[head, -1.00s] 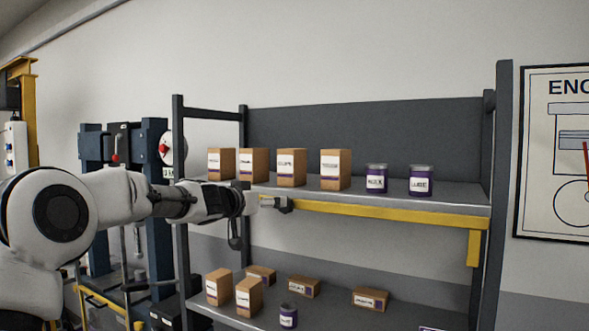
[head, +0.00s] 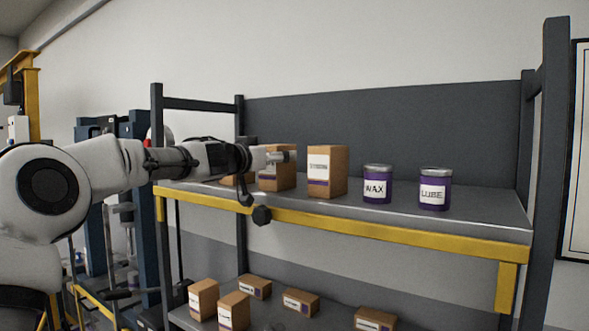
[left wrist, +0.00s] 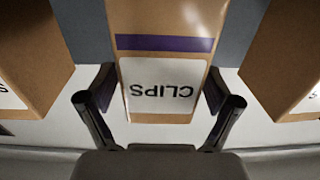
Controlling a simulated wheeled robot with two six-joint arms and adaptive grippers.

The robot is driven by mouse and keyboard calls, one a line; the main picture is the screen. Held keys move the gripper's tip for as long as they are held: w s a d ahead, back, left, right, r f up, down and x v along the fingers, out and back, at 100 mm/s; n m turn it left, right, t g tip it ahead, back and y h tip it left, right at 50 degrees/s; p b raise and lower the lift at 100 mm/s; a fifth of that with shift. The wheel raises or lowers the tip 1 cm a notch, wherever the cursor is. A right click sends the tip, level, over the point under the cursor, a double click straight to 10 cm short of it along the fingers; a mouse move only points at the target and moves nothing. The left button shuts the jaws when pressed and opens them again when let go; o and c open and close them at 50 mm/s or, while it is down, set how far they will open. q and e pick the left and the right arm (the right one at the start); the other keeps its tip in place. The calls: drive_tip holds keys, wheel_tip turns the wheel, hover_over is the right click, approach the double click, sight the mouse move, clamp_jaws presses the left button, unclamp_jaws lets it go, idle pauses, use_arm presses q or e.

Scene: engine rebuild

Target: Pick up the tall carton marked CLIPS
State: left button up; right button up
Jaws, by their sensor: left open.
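In the left wrist view the tall brown carton marked CLIPS (left wrist: 165,88) fills the middle, its label upside down in the picture below a purple band. My left gripper (left wrist: 160,98) is open, with one finger on each side of the carton's front. I cannot tell whether the fingers touch it. In the head view my left gripper (head: 272,184) reaches in from the left at the upper shelf. It partly covers a tall carton (head: 284,181) that appears to be the same one; its label cannot be read there. My right gripper is not in view.
Tall cartons stand close on both sides (left wrist: 28,60) (left wrist: 284,65). On the upper shelf (head: 470,220), a carton (head: 328,172), the WAX can (head: 377,184) and the LUBE can (head: 434,190) stand to the right. Shorter cartons (head: 301,301) sit on the lower shelf.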

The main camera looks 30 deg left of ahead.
use_arm(q)
drive_tip(key=shift+w+d+f, duration=0.1)
drive_tip(key=shift+w+f, duration=0.1)
drive_tip(key=shift+w, duration=0.4)
drive_tip(key=shift+w+f, duration=0.15)
drive_tip(key=shift+w, duration=0.4)
drive_tip(key=shift+s+d, duration=0.15)
drive_tip(key=shift+s+r, duration=0.2)
drive_tip(key=shift+s, duration=0.15)
drive_tip(key=shift+s+a+r, duration=0.1)
drive_tip(key=shift+s+a, duration=0.15)
drive_tip(key=shift+s, duration=0.05)
drive_tip(key=c, duration=0.5)
drive_tip(key=shift+a, duration=0.15)
drive_tip(key=c, duration=0.5)
drive_tip(key=shift+w, duration=0.2)
drive_tip(key=c, duration=0.5)
drive_tip(key=shift+w+d, duration=0.15)
drive_tip(key=shift+d, duration=0.15)
